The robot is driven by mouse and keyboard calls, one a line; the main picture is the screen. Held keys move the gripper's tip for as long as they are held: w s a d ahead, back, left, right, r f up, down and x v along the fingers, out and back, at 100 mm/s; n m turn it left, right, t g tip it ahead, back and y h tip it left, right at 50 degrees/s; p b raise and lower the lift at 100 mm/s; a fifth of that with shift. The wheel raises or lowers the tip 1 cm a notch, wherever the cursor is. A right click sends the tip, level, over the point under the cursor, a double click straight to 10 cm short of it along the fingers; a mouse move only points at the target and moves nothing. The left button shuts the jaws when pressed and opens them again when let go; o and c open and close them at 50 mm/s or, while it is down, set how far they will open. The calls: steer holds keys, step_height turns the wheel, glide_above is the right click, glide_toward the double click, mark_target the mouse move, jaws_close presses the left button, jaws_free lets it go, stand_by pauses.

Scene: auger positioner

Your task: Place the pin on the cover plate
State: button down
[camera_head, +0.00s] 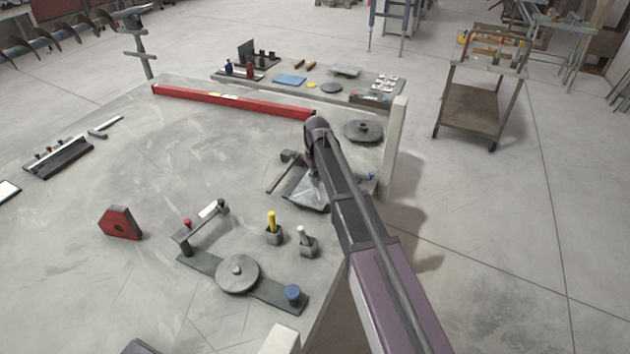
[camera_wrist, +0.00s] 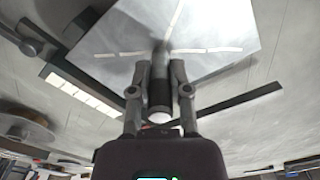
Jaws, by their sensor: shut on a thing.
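My gripper (camera_wrist: 160,72) is shut on the pin (camera_wrist: 158,94), a dark cylinder with a pale end, seen between the two fingers in the wrist view. The cover plate (camera_wrist: 215,22) is a light metallic sheet with white dashes, just beyond the fingertips. In the head view the cover plate (camera_head: 305,194) lies on the big grey table, and my gripper (camera_head: 315,178) is above it, partly hidden by my own arm. The pin cannot be made out there. I cannot tell whether the pin's far end touches the plate.
A long red bar (camera_head: 230,101) lies behind the plate, and a round grey disc (camera_head: 363,130) is at the back right. A yellow-topped holder (camera_head: 273,228), a pale-topped holder (camera_head: 307,241) and a clamp fixture (camera_head: 237,274) stand in front. The table's left middle is mostly clear.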

steer(key=shift+f, duration=0.2)
steer(key=c, duration=0.6)
jaws_free()
steer(key=shift+r, duration=0.2)
step_height(320, 180, up, 12)
steer(key=p, duration=1.2)
stand_by(0.5)
steer(key=s+d+m, duration=0.2)
steer(key=s+d, duration=0.5)
steer(key=s, duration=0.1)
steer(key=s+d+m, duration=0.2)
steer(key=s+d, duration=0.6)
steer(key=s, duration=0.1)
steer(key=s+d+m, duration=0.3)
steer(key=s+d, duration=0.4)
steer(key=s, duration=0.2)
steer(key=shift+d, duration=0.3)
